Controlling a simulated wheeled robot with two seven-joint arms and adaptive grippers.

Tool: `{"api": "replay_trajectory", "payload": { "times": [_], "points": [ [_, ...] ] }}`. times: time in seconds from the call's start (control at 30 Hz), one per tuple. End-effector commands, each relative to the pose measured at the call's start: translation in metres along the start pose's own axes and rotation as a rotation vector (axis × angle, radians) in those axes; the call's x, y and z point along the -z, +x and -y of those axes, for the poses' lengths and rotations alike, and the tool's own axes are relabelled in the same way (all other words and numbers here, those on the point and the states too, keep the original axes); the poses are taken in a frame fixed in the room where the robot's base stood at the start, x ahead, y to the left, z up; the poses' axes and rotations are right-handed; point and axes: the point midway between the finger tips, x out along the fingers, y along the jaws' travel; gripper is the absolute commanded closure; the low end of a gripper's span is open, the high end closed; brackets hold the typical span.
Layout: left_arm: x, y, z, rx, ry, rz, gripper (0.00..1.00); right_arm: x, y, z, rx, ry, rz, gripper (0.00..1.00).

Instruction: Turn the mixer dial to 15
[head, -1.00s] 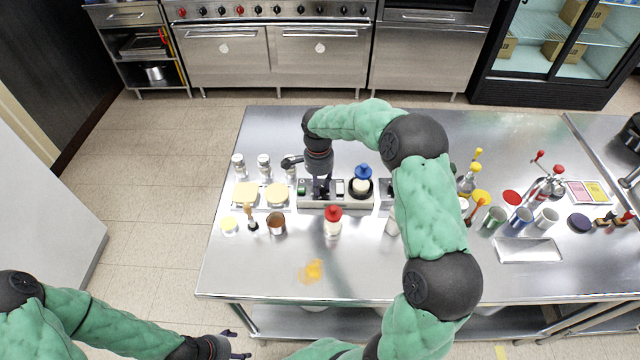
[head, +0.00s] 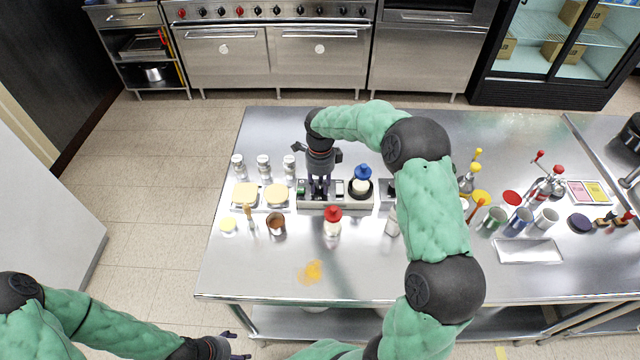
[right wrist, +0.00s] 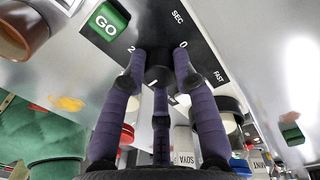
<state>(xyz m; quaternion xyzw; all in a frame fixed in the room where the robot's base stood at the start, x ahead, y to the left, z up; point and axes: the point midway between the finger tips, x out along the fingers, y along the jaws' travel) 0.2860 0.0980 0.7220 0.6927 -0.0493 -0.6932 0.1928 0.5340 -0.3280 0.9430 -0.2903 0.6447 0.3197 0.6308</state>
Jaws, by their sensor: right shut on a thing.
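The mixer (head: 337,203) is a long, low silvery unit on the steel table, with a blue-topped jar (head: 361,186) standing in its round black holder. My right gripper (head: 320,194) points straight down over the mixer's left part. In the right wrist view its fingers are closed around the black mixer dial (right wrist: 158,74). A green GO button (right wrist: 106,27) lies beside the dial, with SEC and FAST printed on the panel. Digits around the dial are partly hidden by the fingers, and I cannot read its setting. My left gripper (head: 240,346) is open and empty, low in front of the table.
A red-topped bottle (head: 333,222) and a brown cup (head: 276,224) stand just in front of the mixer. Several shakers (head: 263,167) and two bread slices (head: 245,194) are to its left. An orange spill (head: 311,271) marks the otherwise clear front of the table.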

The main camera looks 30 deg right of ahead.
Motion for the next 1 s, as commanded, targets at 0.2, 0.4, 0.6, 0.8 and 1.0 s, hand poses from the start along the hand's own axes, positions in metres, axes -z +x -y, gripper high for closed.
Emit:
{"api": "replay_trajectory", "payload": {
  "times": [0.2,0.4,0.6,0.8,1.0],
  "points": [
    [0.0,0.0002,0.0001,0.0,0.0,0.0,0.31,-0.0007,0.0011,-0.0008,-0.002,0.054,0.003,1.0],
    [0.0,0.0002,0.0001,0.0,0.0,0.0,0.31,-0.0007,0.001,-0.0007,-0.001,0.069,0.004,1.0],
    [0.0,0.0002,0.0001,0.0,0.0,0.0,0.31,-0.0008,0.001,-0.0006,-0.001,0.069,0.004,1.0],
    [0.0,0.0002,0.0001,0.0,0.0,0.0,0.31,-0.0007,0.0008,-0.0004,-0.001,0.068,0.004,0.47],
    [0.0,0.0002,0.0,0.0,0.0,0.0,0.31,-0.0003,0.0003,-0.0001,0.0,0.068,0.004,0.47]
  ]
}}
